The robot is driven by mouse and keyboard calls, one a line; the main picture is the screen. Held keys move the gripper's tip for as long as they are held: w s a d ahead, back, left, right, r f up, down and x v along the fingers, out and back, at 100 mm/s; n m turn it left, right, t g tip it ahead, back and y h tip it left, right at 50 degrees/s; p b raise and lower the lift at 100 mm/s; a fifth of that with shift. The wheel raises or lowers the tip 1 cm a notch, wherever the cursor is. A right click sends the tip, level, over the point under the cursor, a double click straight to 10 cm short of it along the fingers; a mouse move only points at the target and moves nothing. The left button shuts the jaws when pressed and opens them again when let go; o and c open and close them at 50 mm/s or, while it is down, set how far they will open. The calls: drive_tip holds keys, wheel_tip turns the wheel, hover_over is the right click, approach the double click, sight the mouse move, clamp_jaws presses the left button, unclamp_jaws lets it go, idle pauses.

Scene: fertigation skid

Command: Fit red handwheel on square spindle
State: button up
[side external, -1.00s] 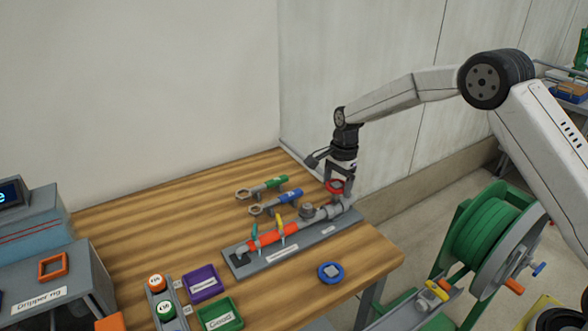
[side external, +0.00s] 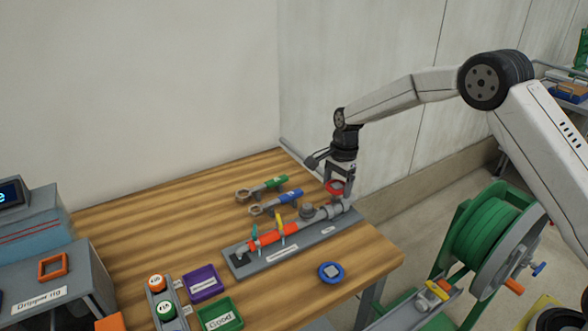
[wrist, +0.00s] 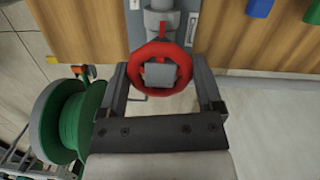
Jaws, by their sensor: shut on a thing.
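The red handwheel (side external: 336,188) is between the fingers of my gripper (side external: 338,181), at the right end of the grey pipe assembly (side external: 310,212). In the wrist view, the wheel's red rim (wrist: 160,47) sits between the two fingertips (wrist: 160,78), and my gripper is shut on it. A grey square-edged piece (wrist: 160,74) shows at the wheel's middle. I cannot tell whether it is the spindle or the wheel's hub. No separate square spindle is clear in the side view. Whether the wheel is seated or just above the valve cannot be told.
A blue handwheel (side external: 330,272) lies at the table's front edge. Green (side external: 268,186) and blue (side external: 278,201) handled tools lie behind the assembly. Purple (side external: 203,281) and green (side external: 221,315) trays stand at front left. A green hose reel (side external: 490,235) stands right of the table.

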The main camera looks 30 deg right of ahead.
drive_tip(key=shift+f, duration=0.9)
idle(1.1)
drive_tip(key=o, duration=1)
drive_tip(key=shift+r, duration=0.1)
drive_tip(key=r, duration=0.6)
drive_tip(key=shift+w+d+r, duration=0.1)
drive_tip(key=shift+d+r, duration=0.3)
drive_tip(key=shift+r, duration=0.35)
